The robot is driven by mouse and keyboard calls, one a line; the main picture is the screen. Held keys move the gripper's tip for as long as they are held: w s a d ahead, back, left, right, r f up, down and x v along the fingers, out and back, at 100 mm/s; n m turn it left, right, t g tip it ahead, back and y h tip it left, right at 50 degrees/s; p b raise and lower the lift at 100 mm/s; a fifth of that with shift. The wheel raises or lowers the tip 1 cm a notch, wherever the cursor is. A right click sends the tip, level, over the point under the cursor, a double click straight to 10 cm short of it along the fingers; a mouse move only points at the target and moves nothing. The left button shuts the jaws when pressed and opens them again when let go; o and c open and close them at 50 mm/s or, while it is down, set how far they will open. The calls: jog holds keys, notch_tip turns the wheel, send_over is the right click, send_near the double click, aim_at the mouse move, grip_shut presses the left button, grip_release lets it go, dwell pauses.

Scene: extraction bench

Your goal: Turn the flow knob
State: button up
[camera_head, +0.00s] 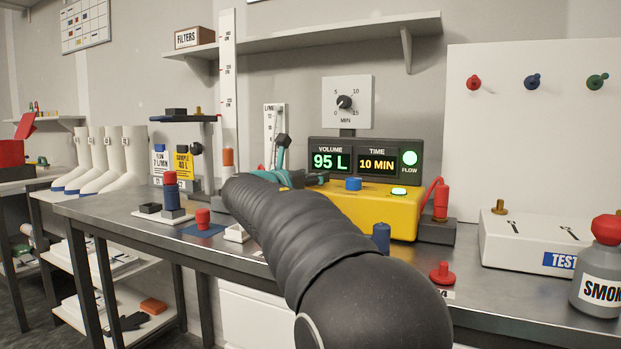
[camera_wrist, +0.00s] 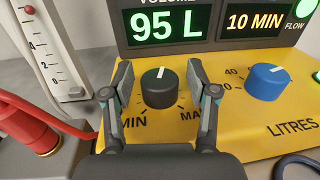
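The flow knob is a black dial (camera_wrist: 159,90) between MIN and MAX marks on the yellow pump, with its white line pointing up. The yellow pump (camera_head: 385,212) also shows in the wrist view (camera_wrist: 240,130). My gripper (camera_wrist: 158,75) is open, with one finger on each side of the black knob and a small gap showing at both sides. In the head view my gripper (camera_head: 288,165) is at the pump's left end, and my arm hides the black knob there.
A blue LITRES knob (camera_wrist: 268,82) sits right of the black knob. The display (camera_head: 364,159) behind reads 95 L and 10 MIN. A red cylinder (camera_wrist: 35,135) with a red tube and a scale (camera_wrist: 48,50) stand left in the wrist view. A white TEST box (camera_head: 530,242) stands at right.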

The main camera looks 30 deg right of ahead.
jog(key=v, duration=1.2)
dwell(0.5)
